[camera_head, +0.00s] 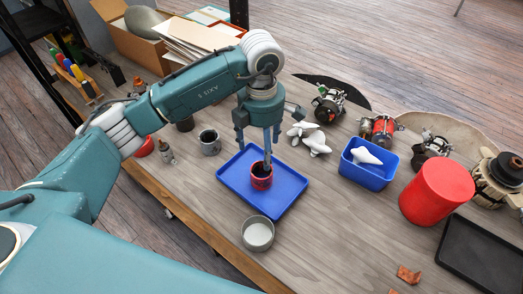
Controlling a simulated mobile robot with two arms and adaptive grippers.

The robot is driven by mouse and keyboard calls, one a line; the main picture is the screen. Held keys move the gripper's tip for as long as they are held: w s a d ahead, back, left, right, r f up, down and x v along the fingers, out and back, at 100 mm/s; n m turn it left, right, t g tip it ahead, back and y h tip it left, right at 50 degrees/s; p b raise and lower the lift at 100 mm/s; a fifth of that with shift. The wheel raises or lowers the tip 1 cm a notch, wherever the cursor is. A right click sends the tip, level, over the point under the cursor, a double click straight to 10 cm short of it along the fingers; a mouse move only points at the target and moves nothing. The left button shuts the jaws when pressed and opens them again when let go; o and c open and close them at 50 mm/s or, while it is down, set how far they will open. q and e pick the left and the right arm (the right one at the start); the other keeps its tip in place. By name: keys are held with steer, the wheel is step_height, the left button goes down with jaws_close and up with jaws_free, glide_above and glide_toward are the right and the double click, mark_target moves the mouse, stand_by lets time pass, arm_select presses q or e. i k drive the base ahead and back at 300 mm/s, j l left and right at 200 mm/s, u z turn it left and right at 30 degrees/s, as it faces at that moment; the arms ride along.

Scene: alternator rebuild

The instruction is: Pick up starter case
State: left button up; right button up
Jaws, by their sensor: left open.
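A small red hollow cylinder (261,182), which looks like the starter case, stands upright on the blue tray (234,178). Its open top faces up and looks dark inside. My left gripper (260,148) comes down over it from above, fingers pointing down. The gripper is open. One finger overlaps the case's opening in the picture; I cannot tell whether it is inside or touching. My right gripper is not in view.
A metal cup (258,234) stands at the tray's front corner, and a grey mug (209,142) at its left. A blue bin (368,165), a large red cylinder (437,192) and a black tray (485,252) are at right. White parts (315,143) lie behind the tray.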

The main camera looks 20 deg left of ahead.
mark_target(187, 124)
steer(key=j+z, duration=0.15)
steer(key=j, duration=0.5)
steer(key=j+z, duration=0.15)
steer(key=j, duration=0.5)
steer(key=k+j+z, duration=0.15)
steer(key=j, duration=0.45)
steer(key=j+z, duration=0.15)
steer(key=j, duration=0.5)
